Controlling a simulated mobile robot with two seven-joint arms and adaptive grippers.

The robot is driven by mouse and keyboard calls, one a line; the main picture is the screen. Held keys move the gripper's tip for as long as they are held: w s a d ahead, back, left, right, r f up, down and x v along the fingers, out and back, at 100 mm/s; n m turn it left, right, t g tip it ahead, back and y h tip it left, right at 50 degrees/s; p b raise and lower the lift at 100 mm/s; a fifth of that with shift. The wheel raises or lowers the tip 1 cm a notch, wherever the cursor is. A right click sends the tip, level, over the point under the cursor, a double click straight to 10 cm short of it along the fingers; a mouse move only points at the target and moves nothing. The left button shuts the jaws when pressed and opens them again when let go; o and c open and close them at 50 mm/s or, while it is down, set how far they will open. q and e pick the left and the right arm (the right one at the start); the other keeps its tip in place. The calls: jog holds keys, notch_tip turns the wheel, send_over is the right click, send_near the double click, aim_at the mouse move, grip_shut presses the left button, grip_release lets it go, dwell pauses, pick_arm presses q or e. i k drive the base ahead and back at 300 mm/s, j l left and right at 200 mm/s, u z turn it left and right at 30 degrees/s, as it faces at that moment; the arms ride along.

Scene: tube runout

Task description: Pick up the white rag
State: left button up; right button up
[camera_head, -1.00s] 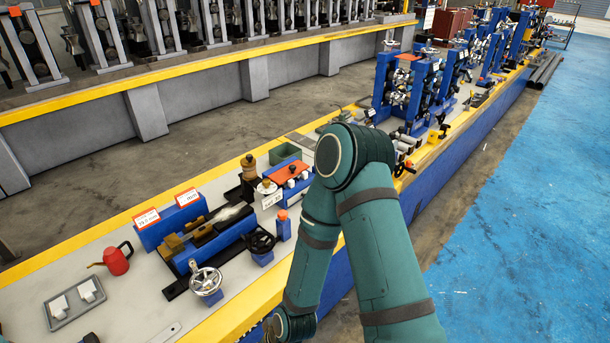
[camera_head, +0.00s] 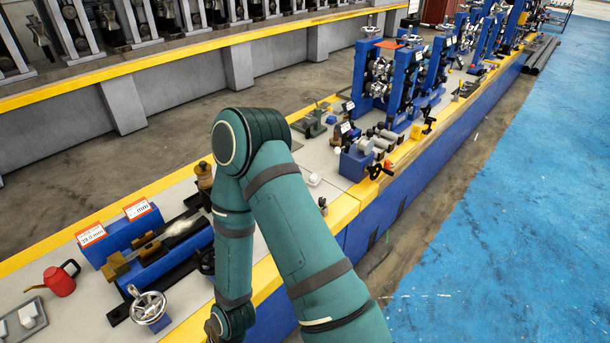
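I cannot pick out the white rag for certain. A whitish patch (camera_head: 182,228) lies along the blue fixture (camera_head: 165,258) at the left of the bench. Small white blocks (camera_head: 28,314) sit in a grey tray at the lower left edge. A small white item (camera_head: 314,180) lies on the bench right of my arm. My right arm reaches in from the bottom and bends at the elbow over the bench. Its wrist points down at the bottom edge, and its gripper is out of frame. My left gripper is not in view.
A red can (camera_head: 60,281) stands near the tray (camera_head: 12,330). Handwheels (camera_head: 148,306) stick out at the bench's front. Tall blue roller stands (camera_head: 398,85) rise further along the bench. The blue floor (camera_head: 500,220) at the right is clear.

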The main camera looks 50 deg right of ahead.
aim_at(314, 180)
jog(key=k+l+u, duration=0.1)
jog(key=l+u, duration=0.2)
jog(key=l, duration=1.15)
jog(key=k+l, duration=0.1)
jog(key=l, duration=0.4)
jog(key=k+l+u, duration=0.1)
jog(key=l, duration=0.9)
jog(key=i+l, duration=0.1)
jog(key=l, duration=0.3)
jog(key=i+l, duration=0.1)
jog(key=l, duration=0.65)
jog(key=i+u, duration=0.05)
